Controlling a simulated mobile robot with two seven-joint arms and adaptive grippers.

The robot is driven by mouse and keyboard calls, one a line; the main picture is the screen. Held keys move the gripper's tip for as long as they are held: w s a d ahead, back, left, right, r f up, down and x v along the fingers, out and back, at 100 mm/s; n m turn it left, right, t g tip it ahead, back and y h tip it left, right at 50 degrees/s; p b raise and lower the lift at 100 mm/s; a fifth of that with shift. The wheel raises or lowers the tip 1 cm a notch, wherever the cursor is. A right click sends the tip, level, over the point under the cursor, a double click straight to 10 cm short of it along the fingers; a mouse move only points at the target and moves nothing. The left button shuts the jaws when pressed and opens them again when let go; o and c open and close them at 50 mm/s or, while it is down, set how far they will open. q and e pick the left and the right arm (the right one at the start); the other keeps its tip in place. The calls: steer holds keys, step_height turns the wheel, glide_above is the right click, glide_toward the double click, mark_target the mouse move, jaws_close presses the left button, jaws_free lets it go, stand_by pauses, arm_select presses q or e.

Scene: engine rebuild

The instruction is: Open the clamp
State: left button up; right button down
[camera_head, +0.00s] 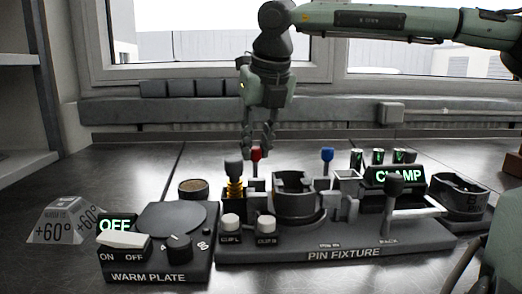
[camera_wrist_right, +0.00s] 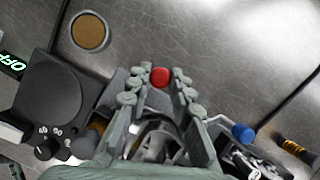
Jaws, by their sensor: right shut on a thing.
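The pin fixture (camera_head: 343,253) stands on the bench with a lit green CLAMP sign (camera_head: 398,176) at its back right. A red knob (camera_head: 256,154) stands at its back left and a blue knob (camera_head: 327,154) further right; both also show in the right wrist view, the red one (camera_wrist_right: 160,76) and the blue one (camera_wrist_right: 243,133). My left gripper is out of view.
A warm plate (camera_head: 160,275) with a lit OFF sign (camera_head: 115,225) stands left of the fixture. A round brown-topped pot (camera_head: 193,188) is behind it. A dark holder (camera_head: 459,196) is at the right. Bare bench lies behind the fixture.

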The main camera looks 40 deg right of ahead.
steer(key=shift+w+a+r+n+y, duration=0.15)
steer(key=shift+n+y, duration=0.25)
steer(key=shift+n, duration=0.6)
steer(key=shift+w+a+n, duration=0.15)
steer(key=shift+n, duration=0.35)
arm_select(q)
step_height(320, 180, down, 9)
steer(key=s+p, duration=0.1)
steer(key=p, duration=0.3)
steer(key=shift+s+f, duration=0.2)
arm_select(e)
steer(key=shift+w+a+n+y, duration=0.15)
steer(key=shift+a+n+y, duration=0.3)
steer(key=shift+n, duration=0.7)
steer(key=shift+w+a+n+y, duration=0.15)
steer(key=shift+n+y, duration=0.4)
steer(key=shift+n, duration=0.55)
steer(key=shift+w+a+n+y, duration=0.1)
steer(key=shift+a+n+y, duration=0.35)
steer(key=shift+n, duration=0.7)
steer(key=c, duration=1.4)
jaws_free()
steer(key=shift+o, duration=0.2)
